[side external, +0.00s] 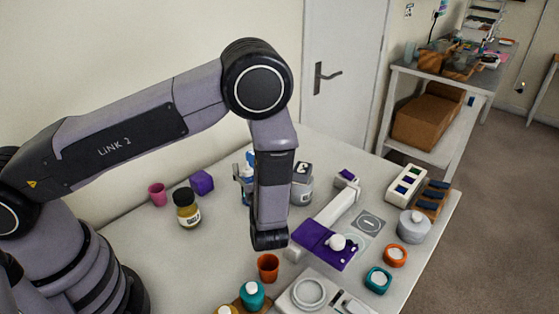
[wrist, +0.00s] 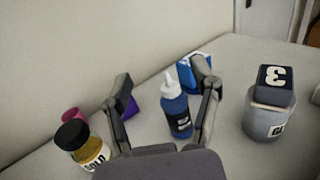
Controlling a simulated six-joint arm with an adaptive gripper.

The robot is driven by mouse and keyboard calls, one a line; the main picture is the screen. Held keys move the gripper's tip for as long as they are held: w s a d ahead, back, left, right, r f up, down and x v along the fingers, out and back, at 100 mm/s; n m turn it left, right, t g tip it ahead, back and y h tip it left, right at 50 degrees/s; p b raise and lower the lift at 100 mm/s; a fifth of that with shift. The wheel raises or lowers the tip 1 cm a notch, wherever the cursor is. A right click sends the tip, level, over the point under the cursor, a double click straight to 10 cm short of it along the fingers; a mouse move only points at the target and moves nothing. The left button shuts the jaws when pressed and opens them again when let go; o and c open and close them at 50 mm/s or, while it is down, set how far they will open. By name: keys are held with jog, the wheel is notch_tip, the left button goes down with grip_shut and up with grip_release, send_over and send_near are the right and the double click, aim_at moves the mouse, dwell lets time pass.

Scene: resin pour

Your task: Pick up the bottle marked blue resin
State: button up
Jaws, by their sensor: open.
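A blue squeeze bottle with a white nozzle (wrist: 175,108) stands upright in the wrist view. It has a dark label whose text I cannot read. My gripper (wrist: 162,78) is open, with one finger to each side of the bottle in the picture. The bottle appears nearer the right finger; I cannot tell whether they touch. In the side external view my arm hides most of the gripper and the bottle, and only bits of blue (side external: 251,157) show behind it.
A gold jar (wrist: 85,145) stands left of the gripper, with a pink cup (side external: 157,194) and a purple cube (side external: 201,182) nearby. A grey jar with a dark block on its lid (wrist: 270,110) stands to the right. Another blue item (wrist: 190,73) is behind the bottle.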

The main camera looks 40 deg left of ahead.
send_near(248, 176)
jog(key=x, duration=0.4)
jog(key=shift+w+a, duration=0.3)
jog(key=shift+a, duration=0.1)
jog(key=x, duration=0.6)
jog(key=shift+w+a, duration=0.2)
jog(key=shift+c, duration=0.2)
grip_shut()
